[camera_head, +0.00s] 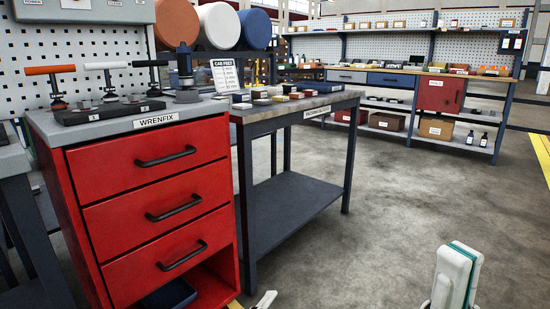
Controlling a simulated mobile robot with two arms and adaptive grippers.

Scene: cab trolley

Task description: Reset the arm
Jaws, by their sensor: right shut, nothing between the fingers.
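My right gripper (462,252) shows at the bottom right edge of the head view, white with teal strips. It is shut and empty. It is in front of the open concrete floor, apart from the furniture. The rest of my right arm is out of frame. My left gripper cannot be made out. A small pale tip shows at the bottom edge, left of centre, and I cannot tell what it belongs to.
A red drawer cabinet (150,205) labelled WRENFIX stands at left, drawers shut, tools on top. A dark blue table (295,215) with small blocks adjoins it. A workbench (470,80) with a red box (440,94) is at back right. The floor (390,225) between is clear.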

